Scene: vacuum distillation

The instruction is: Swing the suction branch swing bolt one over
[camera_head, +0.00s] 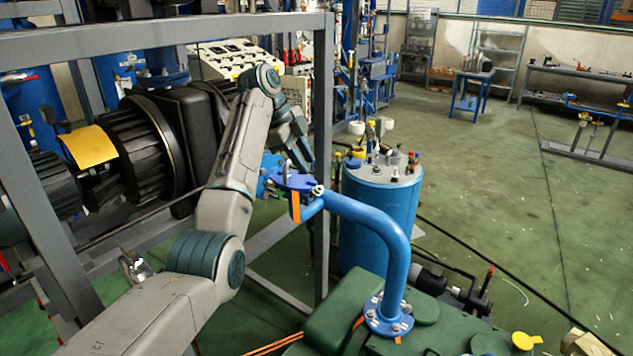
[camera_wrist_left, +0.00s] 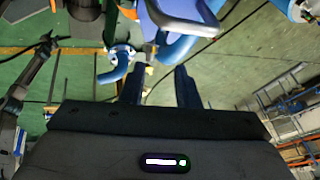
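The blue suction branch pipe (camera_head: 375,222) curves from an upper flange joint (camera_head: 290,183) down to a bolted flange (camera_head: 388,318) on a green machine. Small metal bolt parts (camera_head: 318,190) sit at the upper joint, and an orange strip hangs below it. My left gripper (camera_head: 303,160) points down just above and behind this joint. In the left wrist view its two dark fingers (camera_wrist_left: 159,75) stand apart with a gap between them. A blue part with a pale rim (camera_wrist_left: 185,18) lies just beyond the fingertips. I cannot tell which piece is swing bolt one. My right gripper is not in view.
A grey steel frame (camera_head: 322,150) stands close to my left arm. A blue drum (camera_head: 380,210) with fittings on top stands behind the pipe. The green machine (camera_head: 345,310) is below. Open green floor (camera_head: 530,210) lies to the right.

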